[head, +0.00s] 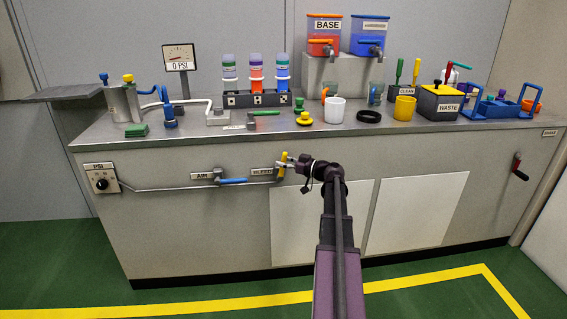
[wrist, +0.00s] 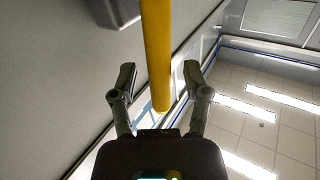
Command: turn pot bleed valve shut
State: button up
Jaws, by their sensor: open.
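The bleed valve's yellow handle (head: 285,155) stands nearly upright on the bench's front face, just right of the BLEED label (head: 262,171). My gripper (head: 283,164) is at the handle, reaching up from the lower right. In the wrist view the yellow handle (wrist: 157,50) runs down from the top edge and its end lies between my gripper's spread fingers (wrist: 160,75). Gaps show on both sides, so the fingers look apart from it. The metal pot (head: 122,103) stands at the bench's left end. The gauge (head: 179,57) beside it reads 0 PSI.
A blue AIR valve handle (head: 232,181) lies level to the left on the same pipe (head: 155,188). A PSI regulator knob (head: 101,184) is at the far left. The bench top (head: 420,128) holds bottles, cups and bins. Green floor (head: 60,270) lies open in front.

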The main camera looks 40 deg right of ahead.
grip_shut()
jog(key=shift+d, duration=0.15)
